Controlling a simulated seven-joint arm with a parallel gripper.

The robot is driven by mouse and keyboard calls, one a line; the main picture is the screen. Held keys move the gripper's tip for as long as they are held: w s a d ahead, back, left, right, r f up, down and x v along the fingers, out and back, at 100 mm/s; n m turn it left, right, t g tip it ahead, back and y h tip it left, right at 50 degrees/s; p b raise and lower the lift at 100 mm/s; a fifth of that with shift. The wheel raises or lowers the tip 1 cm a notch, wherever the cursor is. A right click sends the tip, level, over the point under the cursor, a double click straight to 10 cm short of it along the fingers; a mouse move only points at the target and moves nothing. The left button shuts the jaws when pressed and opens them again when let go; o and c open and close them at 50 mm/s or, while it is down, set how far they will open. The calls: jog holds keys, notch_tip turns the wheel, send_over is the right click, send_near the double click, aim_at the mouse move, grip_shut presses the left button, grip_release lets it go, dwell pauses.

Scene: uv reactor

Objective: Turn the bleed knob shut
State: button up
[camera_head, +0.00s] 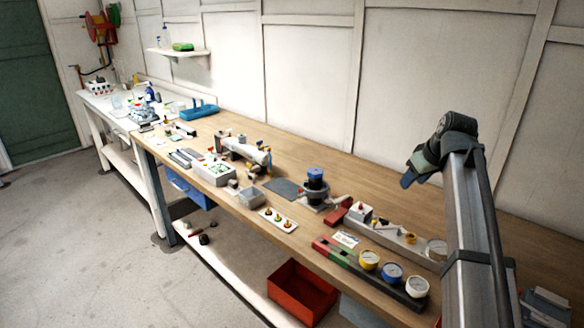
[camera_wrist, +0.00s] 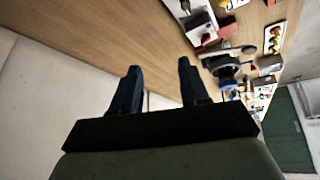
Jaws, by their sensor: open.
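My gripper (camera_head: 407,180) is raised above the right part of the wooden bench, at the end of my arm, apart from everything on it. In the wrist view its two dark fingers (camera_wrist: 158,70) are spread and empty. A silver horizontal cylinder with fittings (camera_head: 243,151) lies at the bench's middle, left of my gripper. I cannot tell which part is the bleed knob.
A blue-topped dark pump-like unit (camera_head: 315,188) stands mid-bench. A rack with several round gauges (camera_head: 348,257) lines the front right edge. A white box (camera_head: 213,172) and grey tray (camera_head: 250,196) sit left. A red bin (camera_head: 301,290) is below. Bare wood runs along the wall.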

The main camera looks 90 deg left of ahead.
jog(key=w+a+r+m+t+y, duration=0.1)
jog(key=w+a+r+t+y, duration=0.15)
jog(key=w+t, duration=0.2)
jog(key=w+a+r+m+t+y, duration=0.2)
jog(key=w+r+t, duration=0.15)
jog(key=w, duration=0.25)
jog(key=s+a+n+t+y, duration=0.1)
jog(key=s+a+n+y, duration=0.35)
jog(key=s, duration=0.75)
jog(key=s+a+f+n+g, duration=0.1)
jog(key=s+f, duration=0.2)
jog(key=s, duration=0.7)
jog(key=s+a+f+n+g, duration=0.1)
jog(key=s+f, duration=0.1)
jog(key=s, duration=0.8)
jog(key=s+a+f+n+g, duration=0.1)
jog(key=s+f+n+g, duration=0.1)
jog(key=s, duration=0.9)
jog(key=shift+f, duration=0.8)
jog(key=shift+a+g, duration=0.1)
jog(key=shift+g, duration=0.2)
